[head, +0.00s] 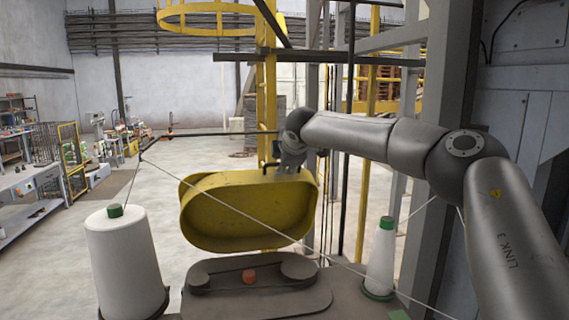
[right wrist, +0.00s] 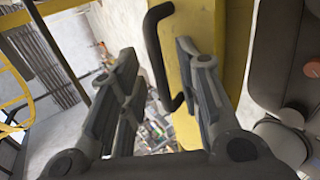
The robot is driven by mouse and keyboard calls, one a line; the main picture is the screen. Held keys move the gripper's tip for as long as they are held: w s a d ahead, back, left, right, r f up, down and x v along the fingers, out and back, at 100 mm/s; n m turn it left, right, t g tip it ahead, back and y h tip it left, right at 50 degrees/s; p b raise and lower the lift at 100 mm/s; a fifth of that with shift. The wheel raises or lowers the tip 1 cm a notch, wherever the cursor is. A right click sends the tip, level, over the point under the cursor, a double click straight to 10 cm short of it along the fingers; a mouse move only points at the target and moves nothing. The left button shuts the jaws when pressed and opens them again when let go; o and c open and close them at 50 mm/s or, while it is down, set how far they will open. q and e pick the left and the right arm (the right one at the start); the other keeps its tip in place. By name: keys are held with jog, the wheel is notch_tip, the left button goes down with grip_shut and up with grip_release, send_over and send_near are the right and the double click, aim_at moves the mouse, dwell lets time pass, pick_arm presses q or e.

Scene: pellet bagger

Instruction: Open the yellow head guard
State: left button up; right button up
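The yellow head guard (head: 250,205) stands swung up, its hollow inside facing me, above and behind the dark sewing-head base (head: 255,302). The base lies uncovered, with a belt, two pulleys (head: 298,266) and an orange-red knob (head: 249,275). The guard's black bar handle (head: 268,166) is at its top edge. My right gripper (head: 290,168) is at that edge, beside the handle. In the right wrist view, my right gripper (right wrist: 156,62) has its fingers spread, with the handle (right wrist: 160,50) in the gap between them; contact cannot be told. The guard also shows there (right wrist: 203,50). My left gripper is out of view.
A white thread cone (head: 125,262) stands at left and a smaller cone (head: 381,258) at right. A thread crosses in front of the guard. Grey columns and a yellow ladder (head: 266,90) stand behind. Open floor lies at the left.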

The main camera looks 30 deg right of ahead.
jog(key=v, duration=1.2)
dwell(0.3)
jog(key=shift+f, duration=0.1)
